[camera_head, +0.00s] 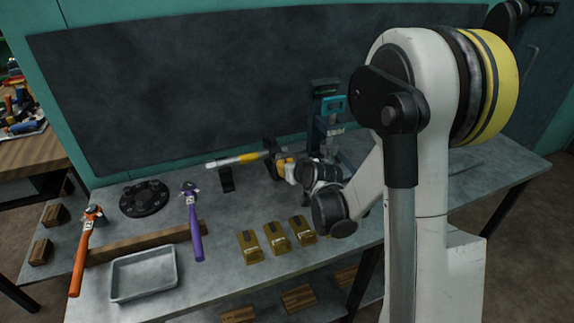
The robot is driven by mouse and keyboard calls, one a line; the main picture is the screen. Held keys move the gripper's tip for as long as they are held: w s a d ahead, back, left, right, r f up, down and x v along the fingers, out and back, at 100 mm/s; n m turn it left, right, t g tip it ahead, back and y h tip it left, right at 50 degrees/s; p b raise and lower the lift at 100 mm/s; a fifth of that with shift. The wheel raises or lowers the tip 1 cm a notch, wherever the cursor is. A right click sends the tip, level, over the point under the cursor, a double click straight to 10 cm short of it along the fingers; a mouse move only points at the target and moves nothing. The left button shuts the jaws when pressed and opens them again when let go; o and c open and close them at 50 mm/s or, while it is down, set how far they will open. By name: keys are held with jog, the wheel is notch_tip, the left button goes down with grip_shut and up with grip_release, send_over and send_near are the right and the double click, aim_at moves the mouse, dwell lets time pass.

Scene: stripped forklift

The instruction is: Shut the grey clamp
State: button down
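I cannot tell for sure which thing is the grey clamp. A long tool with a pale grey and yellow shaft (237,160) lies level at the middle of the bench, with its dark end at the right beside my gripper. A dark upright stand with a teal part (333,104) is at the back, behind my forearm. My gripper (281,165) is low over the middle of the bench, by the dark end of that tool. Its fingers are small and dark here, partly hidden by my wrist, so their opening and any contact are unclear.
A dark board stands behind.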

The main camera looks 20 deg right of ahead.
jog(key=shift+s, duration=0.1)
dwell(0.4)
jog(key=v, duration=1.2)
jog(key=s+a+r+g, duration=0.1)
jog(key=s+a, duration=0.3)
jog(key=s, duration=0.6)
jog(key=s+a+r+g, duration=0.2)
jog(key=s+a+g, duration=0.2)
jog(key=s, duration=0.7)
jog(key=shift+a+r, duration=0.15)
jog(key=shift+r, duration=0.2)
jog(key=shift+w, duration=0.1)
